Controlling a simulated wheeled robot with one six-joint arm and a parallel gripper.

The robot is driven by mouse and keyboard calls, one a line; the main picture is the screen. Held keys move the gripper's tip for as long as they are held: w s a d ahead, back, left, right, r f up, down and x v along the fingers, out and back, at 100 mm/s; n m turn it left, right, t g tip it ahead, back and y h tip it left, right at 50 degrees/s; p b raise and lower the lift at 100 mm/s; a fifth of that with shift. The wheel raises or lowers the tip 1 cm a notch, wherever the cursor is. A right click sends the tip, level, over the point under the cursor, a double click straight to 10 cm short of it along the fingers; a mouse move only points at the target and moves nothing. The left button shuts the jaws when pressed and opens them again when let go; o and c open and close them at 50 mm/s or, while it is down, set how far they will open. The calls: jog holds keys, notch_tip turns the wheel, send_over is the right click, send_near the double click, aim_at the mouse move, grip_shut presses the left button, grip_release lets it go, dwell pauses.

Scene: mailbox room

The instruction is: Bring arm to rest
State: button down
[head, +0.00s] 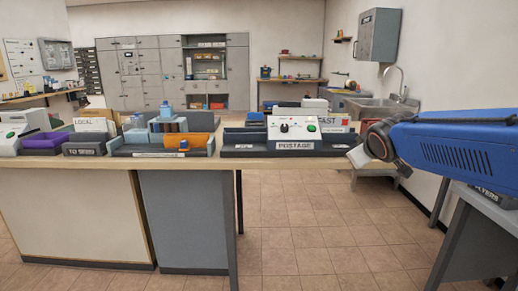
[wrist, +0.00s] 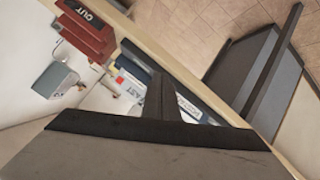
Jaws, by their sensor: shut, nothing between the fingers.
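My blue arm (head: 455,148) reaches in from the right edge of the head view, roughly level, above and in front of the right end of the counter. Its dark joint is at its left end. I cannot make out the fingers in the head view. In the wrist view my gripper (wrist: 162,90) shows as a dark, narrow pair of fingers close together, shut with nothing between them.
The long counter (head: 70,165) holds a postage machine (head: 295,128), an orange bin (head: 188,140), a purple bin (head: 43,141) and a LOCAL file holder (head: 95,124). A sink (head: 378,108) and a grey side table (head: 490,205) stand at right. Tiled floor (head: 320,225) is open in front.

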jog(key=s+f+m+g, duration=0.1)
jog(key=s+f+g, duration=0.1)
jog(key=s+f, duration=0.4)
jog(key=s+a+f+m+g+y, duration=0.1)
jog(key=s+f, duration=0.6)
jog(key=s, duration=0.9)
jog(key=s+f+m+g, duration=0.3)
jog(key=s+f, duration=0.3)
jog(key=s, duration=0.5)
jog(key=shift+s+a+f+g, duration=0.15)
jog(key=shift+s+g, duration=0.15)
jog(key=shift+g, duration=0.2)
